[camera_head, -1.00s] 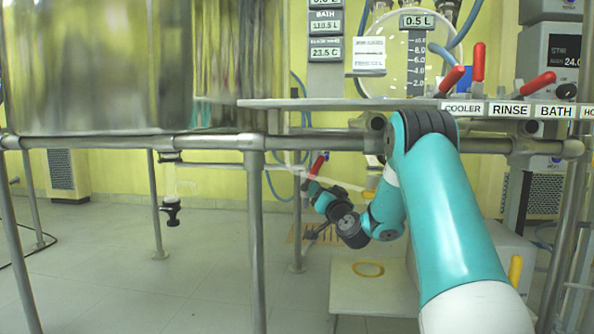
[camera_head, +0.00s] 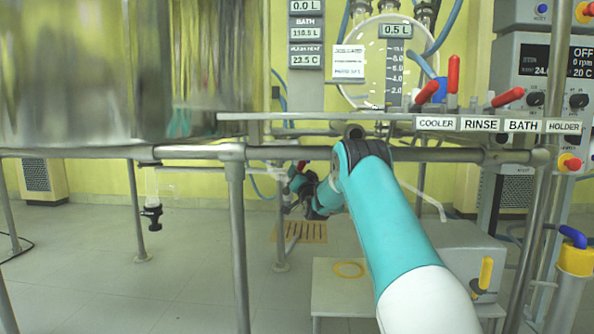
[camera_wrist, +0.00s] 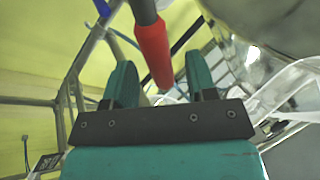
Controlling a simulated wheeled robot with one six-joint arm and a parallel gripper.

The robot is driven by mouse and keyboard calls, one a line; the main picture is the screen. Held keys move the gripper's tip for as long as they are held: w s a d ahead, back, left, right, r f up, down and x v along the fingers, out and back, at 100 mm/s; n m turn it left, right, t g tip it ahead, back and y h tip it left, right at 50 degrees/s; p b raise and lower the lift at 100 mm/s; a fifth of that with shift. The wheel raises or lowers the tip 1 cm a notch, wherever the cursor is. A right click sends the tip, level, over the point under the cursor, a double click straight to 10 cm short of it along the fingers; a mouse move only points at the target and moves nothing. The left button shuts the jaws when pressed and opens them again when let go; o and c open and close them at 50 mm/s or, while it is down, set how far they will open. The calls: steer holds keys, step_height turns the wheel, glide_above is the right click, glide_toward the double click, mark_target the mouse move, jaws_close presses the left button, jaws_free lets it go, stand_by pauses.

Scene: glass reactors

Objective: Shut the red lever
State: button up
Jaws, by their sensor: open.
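A red lever (camera_wrist: 153,52) hangs from a dark metal stem at the top of the wrist view, its lower end between my two teal fingers. My gripper (camera_wrist: 158,66) is open around or just behind it; I cannot tell whether either finger touches it. In the head view, a small red lever (camera_head: 303,165) shows below the bench rail, with my gripper (camera_head: 293,187) right by it. My forearm partly hides that spot, so their contact is unclear.
Other red levers stand above the COOLER, RINSE and BATH labels (camera_head: 480,124). The bench rail (camera_head: 200,152) and its legs frame my arm. A large metal vessel (camera_head: 80,70) is at upper left.

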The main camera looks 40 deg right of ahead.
steer(key=shift+b+x, duration=0.5)
steer(key=shift+x, duration=1.65)
steer(key=shift+c, duration=0.5)
jaws_close()
